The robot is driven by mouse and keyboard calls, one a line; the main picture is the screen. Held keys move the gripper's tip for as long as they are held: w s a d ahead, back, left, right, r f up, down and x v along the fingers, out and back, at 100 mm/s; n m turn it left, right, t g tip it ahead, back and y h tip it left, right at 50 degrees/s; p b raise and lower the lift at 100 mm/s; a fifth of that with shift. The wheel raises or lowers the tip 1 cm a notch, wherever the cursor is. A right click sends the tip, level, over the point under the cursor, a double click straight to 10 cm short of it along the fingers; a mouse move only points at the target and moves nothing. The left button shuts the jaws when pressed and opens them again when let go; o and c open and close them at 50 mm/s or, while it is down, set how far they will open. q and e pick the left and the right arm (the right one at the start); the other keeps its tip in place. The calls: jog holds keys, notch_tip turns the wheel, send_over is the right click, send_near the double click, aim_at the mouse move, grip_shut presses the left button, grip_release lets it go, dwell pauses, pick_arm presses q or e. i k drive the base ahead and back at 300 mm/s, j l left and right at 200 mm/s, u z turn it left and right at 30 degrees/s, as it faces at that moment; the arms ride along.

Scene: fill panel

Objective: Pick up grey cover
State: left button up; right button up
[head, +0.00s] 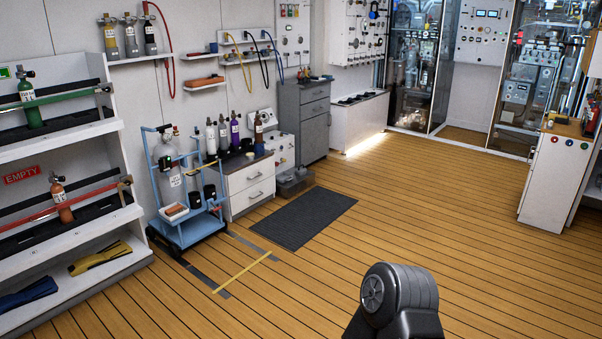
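I cannot pick out a grey cover for certain in the head view. A small grey bin (294,184) sits on the floor beside the white drawer unit (250,186), but its details are too small to tell whether a cover lies on it. Neither of my grippers shows. A dark rounded link of mine rises at the bottom edge, right of centre, and hides a patch of floor.
A blue trolley (190,235) with bottles stands left of the drawers. A white shelf rack (80,290) lines the left. A dark mat (303,217) lies flat. A white cabinet (545,180) stands right. The middle wooden floor (420,220) is clear.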

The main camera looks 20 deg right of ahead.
aim_at(300, 171)
jog(key=i+l+z, duration=0.25)
jog(key=i+z, duration=0.65)
jog(key=i, duration=0.2)
jog(key=i+l+z, duration=0.35)
jog(key=i+z, duration=0.15)
jog(key=i, duration=0.8)
jog(key=i+j+z, duration=0.15)
jog(key=i+z, duration=0.35)
jog(key=i, duration=0.75)
jog(key=i+j+u, duration=0.35)
jog(key=i, duration=0.35)
jog(key=i+j+u, duration=0.1)
jog(key=i+u, duration=0.25)
jog(key=i, duration=0.35)
jog(key=i+l+u, duration=0.1)
jog(key=i+u, duration=0.25)
jog(key=i, duration=0.4)
jog(key=i+l+u, duration=0.3)
jog(key=i, duration=0.4)
jog(key=i+l+u, duration=0.2)
jog(key=i, duration=0.35)
jog(key=i+u, duration=0.15)
jog(key=i, duration=0.45)
jog(key=i+l+u, duration=0.2)
jog(key=i, duration=0.35)
jog(key=i+l+u, duration=0.2)
jog(key=i+l, duration=0.2)
jog(key=i+l+u, duration=0.15)
jog(key=i+l, duration=0.25)
jog(key=i, duration=0.2)
